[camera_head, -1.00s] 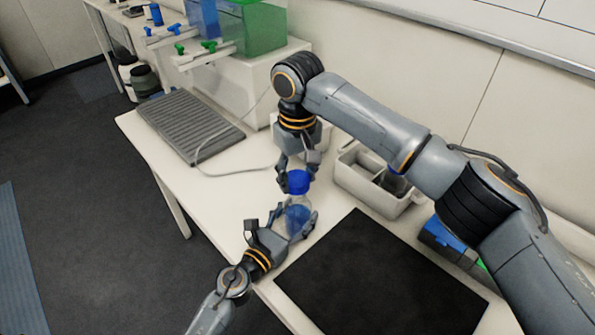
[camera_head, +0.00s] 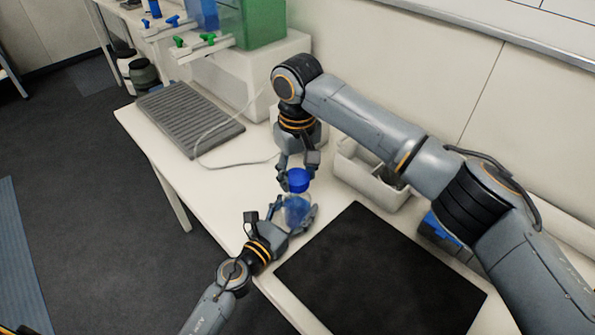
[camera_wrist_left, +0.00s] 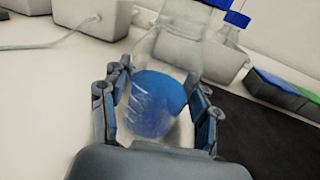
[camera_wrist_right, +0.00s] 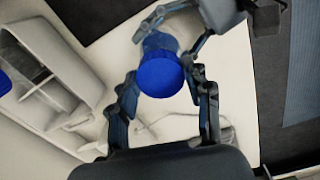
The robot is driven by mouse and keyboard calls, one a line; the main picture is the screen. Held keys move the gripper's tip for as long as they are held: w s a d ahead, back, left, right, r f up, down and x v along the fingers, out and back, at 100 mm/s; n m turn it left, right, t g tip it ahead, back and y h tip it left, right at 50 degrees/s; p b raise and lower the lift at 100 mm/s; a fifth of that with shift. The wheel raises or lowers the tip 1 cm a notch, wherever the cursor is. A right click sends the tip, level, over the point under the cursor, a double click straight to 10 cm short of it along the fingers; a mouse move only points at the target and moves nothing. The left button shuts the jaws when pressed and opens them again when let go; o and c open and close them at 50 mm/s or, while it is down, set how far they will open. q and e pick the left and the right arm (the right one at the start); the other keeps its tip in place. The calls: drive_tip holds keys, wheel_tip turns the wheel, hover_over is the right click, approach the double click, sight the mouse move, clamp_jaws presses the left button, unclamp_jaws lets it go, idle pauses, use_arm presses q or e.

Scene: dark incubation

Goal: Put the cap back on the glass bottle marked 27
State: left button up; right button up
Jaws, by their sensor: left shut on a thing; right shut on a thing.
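The glass bottle (camera_head: 297,210) with blue liquid stands roughly upright in my left gripper (camera_head: 293,214), whose fingers are shut around its body. The bottle and its contents fill the middle of the left wrist view (camera_wrist_left: 158,105). My right gripper (camera_head: 297,176) points down from above and is shut on the blue cap (camera_head: 298,181). The cap also shows between the fingers in the right wrist view (camera_wrist_right: 160,75). The cap is directly over the bottle's mouth, touching or nearly so; I cannot tell if it is seated. The number on the bottle is not legible.
A black mat (camera_head: 380,275) lies to the right on the white table. A white divided bin (camera_head: 365,178) and a ridged grey plate (camera_head: 190,118) are behind. A second blue-capped bottle (camera_wrist_left: 233,32) stands behind in the left wrist view. A cable crosses the table.

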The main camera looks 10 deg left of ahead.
drive_tip(key=shift+f, duration=0.6)
idle(0.3)
drive_tip(key=m, duration=0.3)
drive_tip(key=shift+a, duration=0.1)
drive_tip(key=m, duration=0.4)
drive_tip(key=shift+s+a+m, duration=0.1)
drive_tip(key=shift+m, duration=0.3)
drive_tip(key=m, duration=0.4)
drive_tip(key=shift+m, duration=0.3)
drive_tip(key=m, duration=0.7)
drive_tip(key=o, duration=0.8)
